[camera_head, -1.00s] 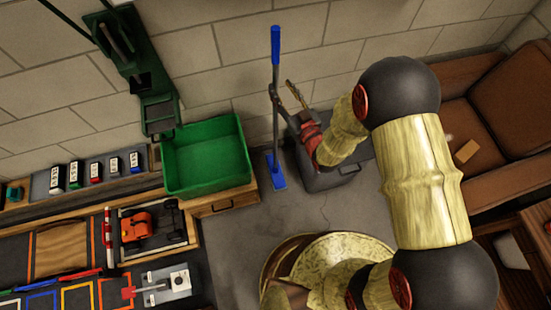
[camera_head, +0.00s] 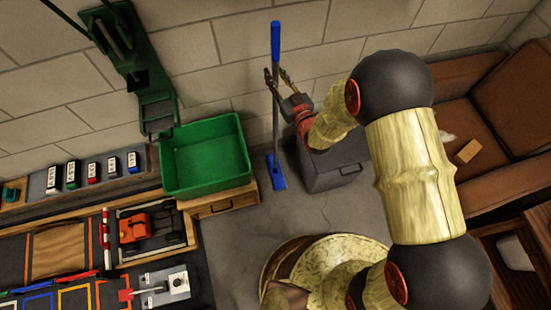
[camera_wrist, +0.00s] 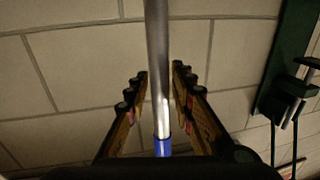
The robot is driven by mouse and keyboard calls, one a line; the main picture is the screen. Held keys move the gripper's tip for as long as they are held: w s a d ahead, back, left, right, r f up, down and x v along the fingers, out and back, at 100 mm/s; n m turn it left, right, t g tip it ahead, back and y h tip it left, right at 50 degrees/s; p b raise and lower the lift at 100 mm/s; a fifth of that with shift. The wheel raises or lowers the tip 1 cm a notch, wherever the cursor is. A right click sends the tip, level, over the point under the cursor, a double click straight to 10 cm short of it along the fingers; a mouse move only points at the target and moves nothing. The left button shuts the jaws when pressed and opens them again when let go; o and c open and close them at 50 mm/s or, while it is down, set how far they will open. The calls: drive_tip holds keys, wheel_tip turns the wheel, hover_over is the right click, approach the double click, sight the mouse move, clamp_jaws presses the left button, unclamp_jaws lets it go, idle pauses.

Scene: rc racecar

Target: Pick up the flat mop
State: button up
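The flat mop (camera_head: 275,122) stands upright by the wall, with a blue grip on top, a thin grey shaft and a flat blue head on the floor. My gripper (camera_head: 276,75) is at the upper shaft, just below the blue grip. In the wrist view, the grey shaft (camera_wrist: 157,60) runs between the two fingers of my gripper (camera_wrist: 159,78). The fingers are open, with a gap showing on both sides of the shaft. A blue part of the mop shows low in that view. The mop's head is outside the wrist view.
A green bin (camera_head: 205,160) sits on a wooden cabinet left of the mop. A dark grey box (camera_head: 330,170) stands on the floor to its right, below my arm. A green rack (camera_head: 130,60) hangs on the brick wall. A brown sofa (camera_head: 490,130) is at the right.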

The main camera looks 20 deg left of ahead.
clamp_jaws()
drive_tip(key=shift+r, duration=0.15)
